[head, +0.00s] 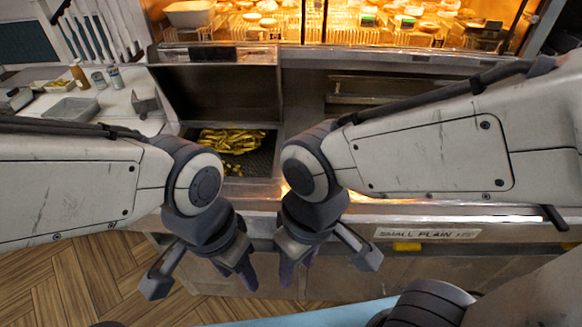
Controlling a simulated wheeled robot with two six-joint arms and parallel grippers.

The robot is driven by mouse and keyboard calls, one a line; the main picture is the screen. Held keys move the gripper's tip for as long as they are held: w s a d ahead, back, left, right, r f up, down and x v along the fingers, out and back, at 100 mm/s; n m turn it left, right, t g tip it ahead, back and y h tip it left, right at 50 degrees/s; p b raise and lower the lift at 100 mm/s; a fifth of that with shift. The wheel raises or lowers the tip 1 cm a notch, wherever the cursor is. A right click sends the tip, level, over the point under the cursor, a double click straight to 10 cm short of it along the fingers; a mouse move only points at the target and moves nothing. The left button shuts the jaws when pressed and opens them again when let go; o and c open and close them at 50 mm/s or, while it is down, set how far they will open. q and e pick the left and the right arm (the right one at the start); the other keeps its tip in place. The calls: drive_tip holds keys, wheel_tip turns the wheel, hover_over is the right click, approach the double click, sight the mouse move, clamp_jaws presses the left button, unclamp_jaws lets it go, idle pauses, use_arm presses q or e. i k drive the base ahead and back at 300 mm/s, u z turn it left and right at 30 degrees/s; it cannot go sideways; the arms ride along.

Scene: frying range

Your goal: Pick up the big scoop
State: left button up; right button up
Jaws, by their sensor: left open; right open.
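I cannot make out the big scoop for certain. A grey, angular metal piece (146,104) on the white counter at the left may be a scoop, but it is too small to tell. My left gripper (201,279) is open and empty, pointing down in front of the range. My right gripper (327,268) is open and empty just to its right, also in front of the range. Both are well below and to the right of that metal piece. My forearms hide parts of the counter and range.
Yellow fries (232,139) lie in a dark recessed bin behind my wrists. The white counter (112,100) holds a grey tray (70,109) and several bottles and shakers. A lit, food-filled cabinet (365,20) stands at the back. Wooden floor (75,285) is clear at lower left.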

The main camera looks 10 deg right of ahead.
sight(146, 107)
drive_tip(key=z, duration=0.2)
drive_tip(key=k, duration=0.3)
drive_tip(key=u, duration=0.4)
drive_tip(key=i, duration=0.7)
drive_tip(key=z, duration=0.05)
drive_tip(key=k, duration=1.1)
drive_tip(key=u, duration=1)
drive_tip(key=i, duration=1.5)
drive_tip(key=z, duration=0.55)
